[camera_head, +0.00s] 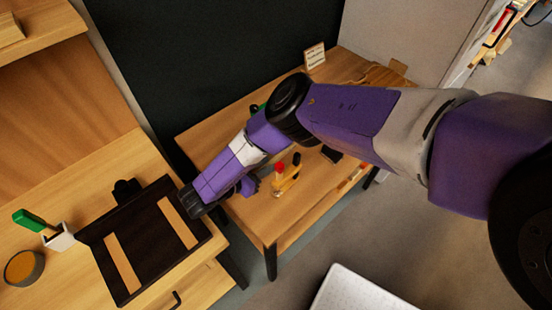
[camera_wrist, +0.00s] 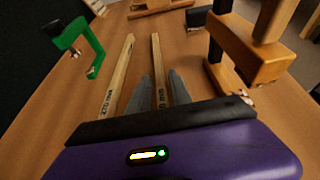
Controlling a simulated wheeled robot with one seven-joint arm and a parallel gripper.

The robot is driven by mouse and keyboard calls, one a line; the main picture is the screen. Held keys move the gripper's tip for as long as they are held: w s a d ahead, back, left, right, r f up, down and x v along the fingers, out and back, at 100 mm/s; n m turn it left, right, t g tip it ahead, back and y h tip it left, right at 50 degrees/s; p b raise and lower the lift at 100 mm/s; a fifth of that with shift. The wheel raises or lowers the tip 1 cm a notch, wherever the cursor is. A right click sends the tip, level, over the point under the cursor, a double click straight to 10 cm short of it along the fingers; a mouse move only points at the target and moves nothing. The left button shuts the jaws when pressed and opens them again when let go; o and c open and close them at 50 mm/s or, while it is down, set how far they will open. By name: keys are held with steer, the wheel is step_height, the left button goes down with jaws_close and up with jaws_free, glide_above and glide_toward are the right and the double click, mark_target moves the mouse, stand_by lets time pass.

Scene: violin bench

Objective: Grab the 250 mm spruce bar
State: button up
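In the wrist view two pale wooden bars lie lengthwise on the bench. The left bar (camera_wrist: 118,75) carries a label that looks like "270 mm". The right bar (camera_wrist: 156,55) has a label ending in "mm"; its number is too small to read surely. My gripper (camera_wrist: 160,78) is open, its two grey fingers on either side of the right bar, with narrow gaps showing. In the head view my gripper (camera_head: 246,185) is partly hidden by my arm over the middle bench, and these bars are hidden there.
A green clamp (camera_wrist: 80,40) stands left of the bars, a wooden clamp (camera_wrist: 245,50) close on the right. In the head view a dark tray (camera_head: 150,250) with two pale strips sits on the left bench, near a bowl (camera_head: 24,268). A small sign (camera_head: 314,55) stands at the back.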

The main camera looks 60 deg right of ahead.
jaws_close()
steer(key=shift+r, duration=0.1)
step_height(320, 180, up, 20)
steer(key=p, duration=0.5)
steer(key=shift+p, duration=0.4)
